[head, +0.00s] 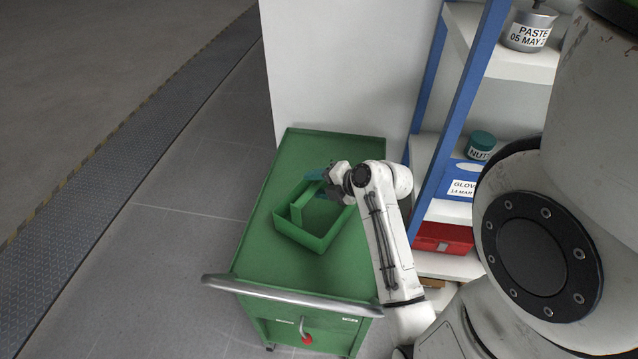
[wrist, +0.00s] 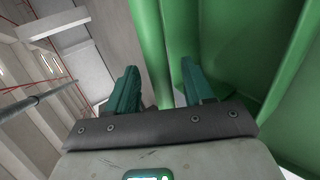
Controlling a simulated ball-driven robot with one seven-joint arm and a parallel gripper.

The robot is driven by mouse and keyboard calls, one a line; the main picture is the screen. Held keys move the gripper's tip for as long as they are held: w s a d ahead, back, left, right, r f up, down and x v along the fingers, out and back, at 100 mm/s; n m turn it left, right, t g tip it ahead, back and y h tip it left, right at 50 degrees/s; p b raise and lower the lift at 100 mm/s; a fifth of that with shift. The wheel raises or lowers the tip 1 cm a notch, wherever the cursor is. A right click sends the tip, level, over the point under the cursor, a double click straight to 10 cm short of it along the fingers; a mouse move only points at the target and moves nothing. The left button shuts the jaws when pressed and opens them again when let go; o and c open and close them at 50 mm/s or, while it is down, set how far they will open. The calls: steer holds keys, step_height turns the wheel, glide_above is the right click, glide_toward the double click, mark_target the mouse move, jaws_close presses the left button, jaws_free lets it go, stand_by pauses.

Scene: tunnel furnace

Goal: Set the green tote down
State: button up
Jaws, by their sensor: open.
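The green tote (head: 298,237) is an open-topped box standing on the top of a green cart (head: 257,240) in the head view. It looks level. My gripper (head: 318,181) is at the tote's far side, with its teal fingers close to the rim. In the wrist view my gripper (wrist: 160,88) is open, and a green wall of the tote (wrist: 152,45) shows between the two fingers. A gap shows beside the wall; I cannot tell whether either finger touches it. The tote's underside is hidden.
The cart has a raised rim and a metal push handle (head: 290,295) at the near end. Bare cart top lies nearer than the tote. A blue-and-white shelf (head: 455,95) with pots and boxes stands at the right. A pale panel (head: 345,70) rises behind the cart.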

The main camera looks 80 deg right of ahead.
steer(key=b+v, duration=0.1)
steer(key=v, duration=1.1)
steer(key=shift+b, duration=0.3)
